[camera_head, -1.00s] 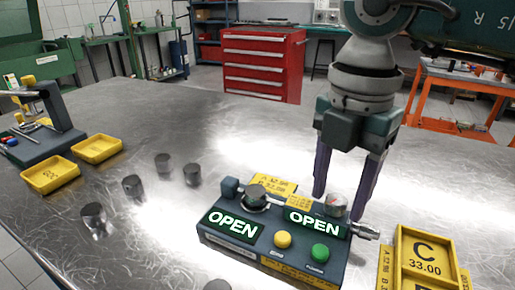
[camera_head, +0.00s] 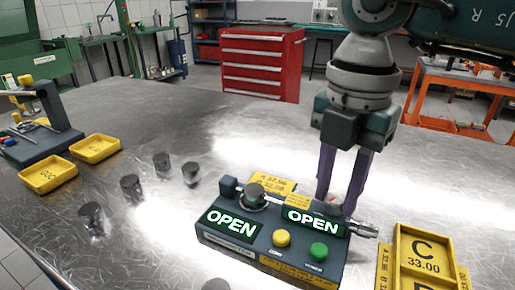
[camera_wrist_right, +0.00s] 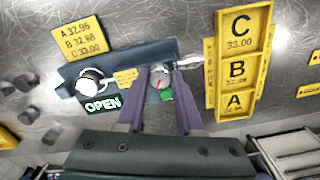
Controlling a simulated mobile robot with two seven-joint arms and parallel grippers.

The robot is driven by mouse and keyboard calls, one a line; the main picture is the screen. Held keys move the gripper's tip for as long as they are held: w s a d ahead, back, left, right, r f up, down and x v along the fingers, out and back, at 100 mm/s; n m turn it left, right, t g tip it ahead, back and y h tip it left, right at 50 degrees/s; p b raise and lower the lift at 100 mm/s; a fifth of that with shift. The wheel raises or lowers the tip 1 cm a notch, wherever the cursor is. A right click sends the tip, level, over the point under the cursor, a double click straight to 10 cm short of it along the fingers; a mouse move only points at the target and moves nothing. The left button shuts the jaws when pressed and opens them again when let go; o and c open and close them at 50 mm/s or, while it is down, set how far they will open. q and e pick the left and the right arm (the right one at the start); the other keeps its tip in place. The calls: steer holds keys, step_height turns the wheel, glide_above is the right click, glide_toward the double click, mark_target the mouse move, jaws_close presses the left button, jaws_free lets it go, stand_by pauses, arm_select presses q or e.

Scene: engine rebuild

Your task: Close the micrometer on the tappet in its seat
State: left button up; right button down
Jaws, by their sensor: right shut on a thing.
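The micrometer (camera_head: 275,238) is a dark block on the metal bench with two green signs reading OPEN, a yellow button (camera_head: 281,238) and a green button (camera_head: 319,250). A tappet (camera_head: 254,191), a short grey cylinder, stands in the seat at its left; it also shows in the wrist view (camera_wrist_right: 90,82). My right gripper (camera_head: 332,208) points down at the right end of the block, its purple fingers shut on the round dial head (camera_wrist_right: 159,77), which has a red needle. The fingers partly hide the dial in the head view. My left gripper is not in view.
Several loose tappets (camera_head: 131,188) stand left of the micrometer. A yellow tray marked C, B and A (camera_wrist_right: 238,57) lies to its right. Two small yellow bins (camera_head: 95,148) and a dark stand (camera_head: 45,130) are at the far left. The bench behind the micrometer is clear.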

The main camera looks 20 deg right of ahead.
steer(key=n+b, duration=0.2)
steer(key=n, duration=0.4)
steer(key=shift+f, duration=0.1)
steer(key=n+b, duration=0.2)
steer(key=n, duration=0.3)
steer(key=shift+n, duration=0.4)
steer(key=n+b, duration=0.3)
steer(key=n, duration=0.3)
steer(key=n+b, duration=0.2)
steer(key=n, duration=0.2)
steer(key=shift+n, duration=0.7)
steer(key=c, duration=0.5)
jaws_free()
steer(key=shift+c, duration=0.2)
